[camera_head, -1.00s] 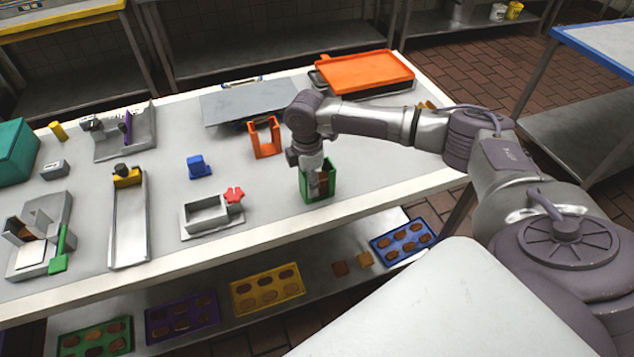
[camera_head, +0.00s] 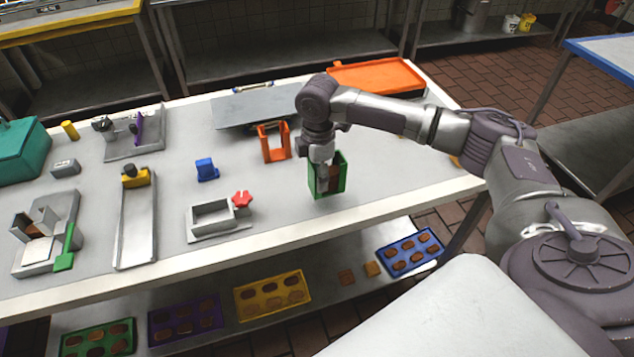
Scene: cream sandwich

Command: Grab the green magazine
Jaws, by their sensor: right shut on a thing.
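The green magazine (camera_head: 341,176) is an open upright green frame with brown pieces inside, near the right front part of the white table. My right gripper (camera_head: 322,172) points down at it and is shut on its near left side. The gripper hides part of the magazine. I cannot tell whether the magazine's base touches the table. My left gripper does not show.
An orange magazine (camera_head: 274,143) stands just behind, with a grey plate (camera_head: 255,105) and an orange tray (camera_head: 375,76) farther back. A grey fixture with a red knob (camera_head: 242,199) is to the left. The table's front edge (camera_head: 300,240) is close.

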